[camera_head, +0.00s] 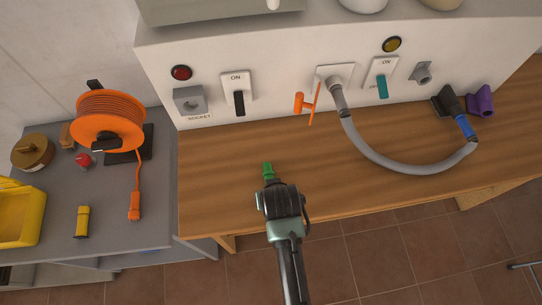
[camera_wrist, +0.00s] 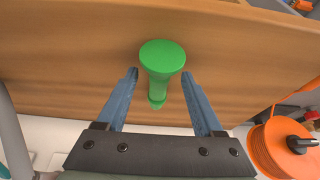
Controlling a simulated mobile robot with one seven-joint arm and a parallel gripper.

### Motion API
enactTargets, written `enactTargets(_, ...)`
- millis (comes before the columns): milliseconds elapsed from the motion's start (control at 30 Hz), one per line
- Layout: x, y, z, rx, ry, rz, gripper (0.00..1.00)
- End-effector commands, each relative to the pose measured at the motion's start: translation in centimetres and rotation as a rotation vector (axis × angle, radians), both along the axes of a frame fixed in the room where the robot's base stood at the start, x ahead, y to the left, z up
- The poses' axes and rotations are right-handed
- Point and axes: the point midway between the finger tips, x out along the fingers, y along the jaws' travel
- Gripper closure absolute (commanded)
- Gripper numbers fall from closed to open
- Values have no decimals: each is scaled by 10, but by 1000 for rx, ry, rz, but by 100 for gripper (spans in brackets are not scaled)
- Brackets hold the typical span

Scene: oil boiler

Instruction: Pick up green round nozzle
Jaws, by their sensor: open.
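The green round nozzle (camera_head: 268,170) is on the wooden workbench, just beyond my gripper in the head view. In the wrist view the green nozzle (camera_wrist: 161,68) shows its round wide end nearest the top and a narrower stem below. My gripper (camera_wrist: 160,84) is open, with one blue finger on each side of the nozzle's stem. A gap shows between each finger and the nozzle. In the head view my gripper (camera_head: 275,186) is over the front part of the bench, and its fingers are mostly hidden by the wrist.
A grey hose (camera_head: 385,159) runs from the wall panel to a blue-ended holder on the right of the wooden bench (camera_head: 225,185). An orange valve handle (camera_head: 308,103) sticks out behind. An orange cable reel (camera_head: 110,120) stands on the grey table at left. The bench around the nozzle is clear.

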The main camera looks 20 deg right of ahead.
Motion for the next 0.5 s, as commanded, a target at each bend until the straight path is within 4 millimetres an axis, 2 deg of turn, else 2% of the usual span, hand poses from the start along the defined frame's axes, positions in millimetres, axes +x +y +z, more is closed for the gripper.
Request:
enactTargets(133, 0, 0, 0, 0, 0, 0, 31)
enactTargets(167, 0, 0, 0, 0, 0, 0, 35)
enactTargets(500, 0, 0, 0, 0, 0, 0, 96)
